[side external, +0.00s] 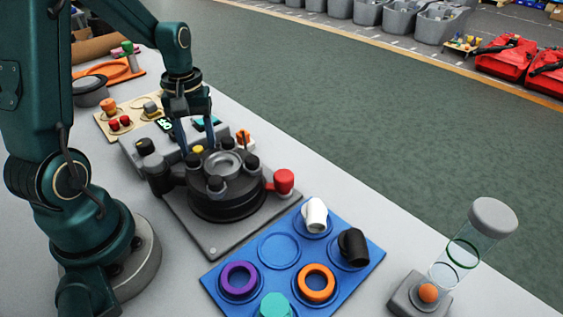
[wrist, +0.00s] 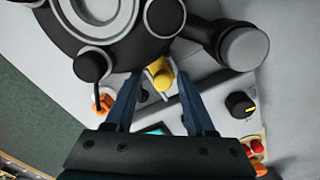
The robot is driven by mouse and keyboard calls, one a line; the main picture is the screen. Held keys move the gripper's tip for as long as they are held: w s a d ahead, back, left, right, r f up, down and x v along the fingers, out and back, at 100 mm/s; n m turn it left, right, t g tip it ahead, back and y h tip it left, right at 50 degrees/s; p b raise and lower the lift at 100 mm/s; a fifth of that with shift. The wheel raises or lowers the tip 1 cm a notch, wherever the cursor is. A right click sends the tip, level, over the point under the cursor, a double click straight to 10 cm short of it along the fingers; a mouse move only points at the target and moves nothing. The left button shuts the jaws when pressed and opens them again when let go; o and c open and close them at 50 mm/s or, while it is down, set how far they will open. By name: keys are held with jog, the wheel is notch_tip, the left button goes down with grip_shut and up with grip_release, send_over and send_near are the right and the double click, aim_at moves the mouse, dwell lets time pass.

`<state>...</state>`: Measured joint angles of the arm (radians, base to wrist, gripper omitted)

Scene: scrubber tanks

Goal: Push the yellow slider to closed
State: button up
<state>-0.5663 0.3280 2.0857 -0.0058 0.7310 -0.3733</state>
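The yellow slider (side external: 198,149) is a small knob on the grey panel behind the round black fixture. In the wrist view the yellow slider (wrist: 160,74) lies beside a grey strip, close to the black fixture's edge. My gripper (side external: 197,151) points down at the panel with its two dark blue fingers apart. In the wrist view my gripper (wrist: 159,77) has one finger on each side of the slider, with gaps visible. I cannot tell how deep the fingertips reach or whether either touches it. The slider's base is partly hidden.
The round black fixture (side external: 227,205) with upright black knobs and a red knob (side external: 284,181) stands close to my fingers. A black dial (wrist: 240,105) is on the panel. A blue tray (side external: 348,278) with rings and fittings lies in front.

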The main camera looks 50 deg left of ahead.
aim_at(199, 149)
jog(key=shift+a, duration=0.1)
jog(key=shift+r, duration=2.55)
